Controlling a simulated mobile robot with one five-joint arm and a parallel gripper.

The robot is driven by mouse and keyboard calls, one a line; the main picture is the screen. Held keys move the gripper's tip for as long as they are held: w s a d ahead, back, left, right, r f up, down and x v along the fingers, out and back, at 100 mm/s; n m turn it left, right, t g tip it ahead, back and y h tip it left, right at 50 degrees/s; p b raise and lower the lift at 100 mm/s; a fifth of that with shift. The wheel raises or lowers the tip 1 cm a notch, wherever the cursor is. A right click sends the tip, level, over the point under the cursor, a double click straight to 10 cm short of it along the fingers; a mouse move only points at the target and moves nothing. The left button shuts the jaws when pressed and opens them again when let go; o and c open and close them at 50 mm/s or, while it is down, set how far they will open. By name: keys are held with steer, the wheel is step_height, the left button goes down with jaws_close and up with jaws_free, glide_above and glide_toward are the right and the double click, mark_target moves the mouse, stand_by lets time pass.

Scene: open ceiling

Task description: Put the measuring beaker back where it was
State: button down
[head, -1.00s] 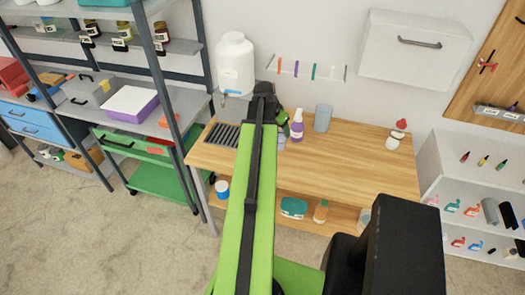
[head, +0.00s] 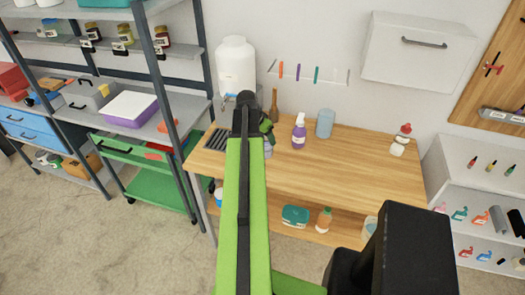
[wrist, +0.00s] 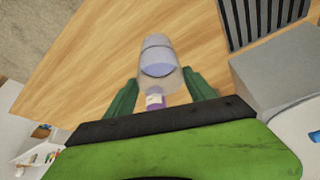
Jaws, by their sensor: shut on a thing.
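In the wrist view a clear, greyish measuring beaker (wrist: 157,58) is between the two green fingers of my gripper (wrist: 161,86), which is shut on it. The beaker is see-through, with a bluish lower part. Wooden worktop shows behind it. In the head view my gripper (head: 266,128) is over the left part of the wooden worktop (head: 345,170), largely hidden by my green arm. A small greyish part of the beaker (head: 268,149) shows below it. I cannot tell whether the beaker touches the worktop.
A purple spray bottle (head: 298,132) and a blue cylinder (head: 325,123) stand right of my gripper. A brown bottle (head: 274,106) is behind it. A white tank (head: 236,66) and dark grating (head: 216,138) are at the left. The worktop's middle is clear.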

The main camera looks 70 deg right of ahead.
steer(key=f+b, duration=0.4)
steer(key=f, duration=0.1)
steer(key=shift+w, duration=0.4)
steer(key=shift+c, duration=1.6)
jaws_free()
steer(key=shift+r, duration=0.15)
steer(key=shift+r, duration=0.3)
steer(key=p+v, duration=1.1)
steer(key=shift+a+r, duration=0.2)
steer(key=shift+r, duration=0.1)
steer(key=shift+w, duration=0.1)
